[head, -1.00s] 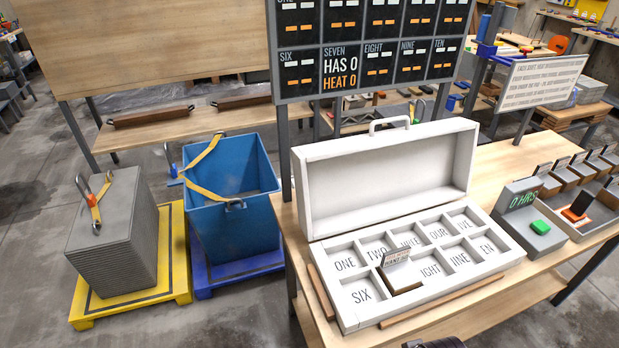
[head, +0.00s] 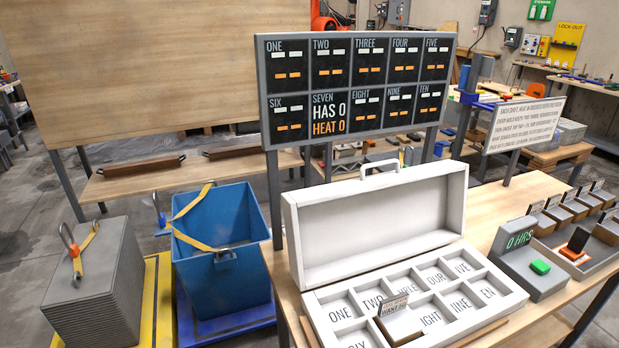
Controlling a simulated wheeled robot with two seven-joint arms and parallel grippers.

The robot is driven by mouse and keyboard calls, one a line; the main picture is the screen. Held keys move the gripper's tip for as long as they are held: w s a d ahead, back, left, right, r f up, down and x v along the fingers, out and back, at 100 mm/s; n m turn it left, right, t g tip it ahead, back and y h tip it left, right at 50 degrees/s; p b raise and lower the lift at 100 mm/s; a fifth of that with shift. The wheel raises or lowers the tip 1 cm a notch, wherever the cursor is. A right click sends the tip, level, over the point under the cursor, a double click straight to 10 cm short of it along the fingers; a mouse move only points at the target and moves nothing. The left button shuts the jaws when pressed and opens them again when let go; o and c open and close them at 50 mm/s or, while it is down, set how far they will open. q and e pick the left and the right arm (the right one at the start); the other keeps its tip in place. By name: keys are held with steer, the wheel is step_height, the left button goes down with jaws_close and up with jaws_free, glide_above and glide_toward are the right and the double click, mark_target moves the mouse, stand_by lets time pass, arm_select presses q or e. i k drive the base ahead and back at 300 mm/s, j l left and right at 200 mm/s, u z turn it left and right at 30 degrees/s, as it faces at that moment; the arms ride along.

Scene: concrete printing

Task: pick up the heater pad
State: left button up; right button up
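A small black and orange item (head: 575,243), which may be the heater pad, sits in the grey divided tray (head: 588,262) at the right edge of the head view. I cannot tell for sure that it is the pad. An open white case (head: 470,322) with numbered compartments stands on the wooden table. A brown block with a small label card (head: 393,308) stands in its front row, covering the SEVEN place. Neither of my grippers is in view.
A grey box with a green button (head: 540,267) reads 0 HRS beside the case. A black board (head: 350,143) behind reads SEVEN HAS 0, HEAT 0. A blue bin (head: 215,285) and grey slab stack (head: 95,290) stand left. Bare tabletop (head: 480,225) lies behind the case.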

mark_target(574, 251)
steer(key=z, duration=1.6)
steer(key=i+l+u, duration=0.1)
steer(key=i+l, duration=0.1)
steer(key=i, duration=0.05)
